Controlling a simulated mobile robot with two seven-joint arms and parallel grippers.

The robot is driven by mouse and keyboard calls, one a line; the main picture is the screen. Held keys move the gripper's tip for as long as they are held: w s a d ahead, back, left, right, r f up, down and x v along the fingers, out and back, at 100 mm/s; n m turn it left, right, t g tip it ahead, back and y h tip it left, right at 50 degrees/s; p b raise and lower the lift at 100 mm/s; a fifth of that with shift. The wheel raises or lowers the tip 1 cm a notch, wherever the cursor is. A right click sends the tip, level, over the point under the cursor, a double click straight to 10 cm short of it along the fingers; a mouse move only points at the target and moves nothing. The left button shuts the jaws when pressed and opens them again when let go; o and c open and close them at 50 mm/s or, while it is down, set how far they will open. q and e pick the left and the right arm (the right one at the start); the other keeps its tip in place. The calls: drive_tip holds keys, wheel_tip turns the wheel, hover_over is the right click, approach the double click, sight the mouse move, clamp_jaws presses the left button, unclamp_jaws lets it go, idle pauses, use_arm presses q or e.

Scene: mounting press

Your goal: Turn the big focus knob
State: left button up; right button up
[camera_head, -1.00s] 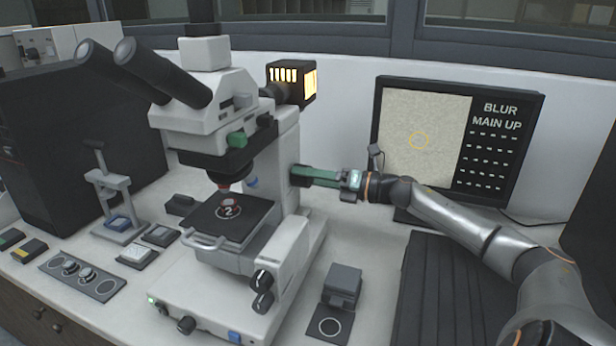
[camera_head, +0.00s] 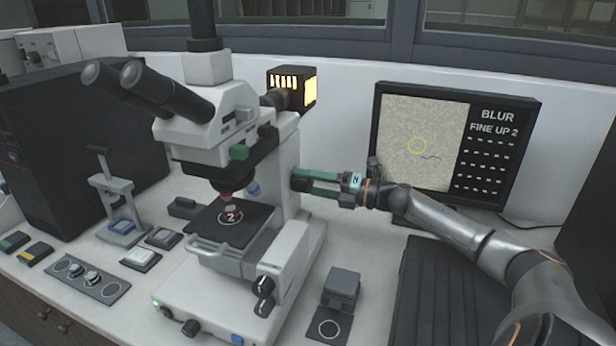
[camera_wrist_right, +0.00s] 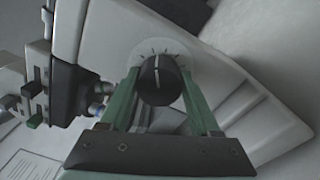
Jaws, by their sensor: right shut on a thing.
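The big focus knob (camera_wrist_right: 160,82) is black with a white pointer line and sits in front of a pale dial with tick marks. In the wrist view it lies between the green fingers of my right gripper (camera_wrist_right: 158,90), which is shut on it. In the head view this gripper (camera_head: 302,181) reaches in from the right to the side of the white microscope (camera_head: 283,235), and its fingers largely hide the knob. The monitor (camera_head: 424,140) reads "BLUR" and "FINE UP 2", with a yellow ring and a dark squiggle on its grainy picture. My left gripper is not in view.
Two smaller black knobs (camera_head: 264,292) sit lower on the microscope's side. The stage (camera_head: 229,228) carries a sample marked 2. A small grey block (camera_head: 342,288) stands on the bench in front. A small press (camera_head: 119,205) stands to the left.

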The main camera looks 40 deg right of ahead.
drive_tip(key=shift+m+p, duration=0.45)
drive_tip(key=shift+m, duration=0.35)
drive_tip(key=o, duration=1.4)
drive_tip(key=shift+v, duration=1)
drive_tip(key=shift+p+v, duration=0.55)
drive_tip(key=shift+v, duration=4.7)
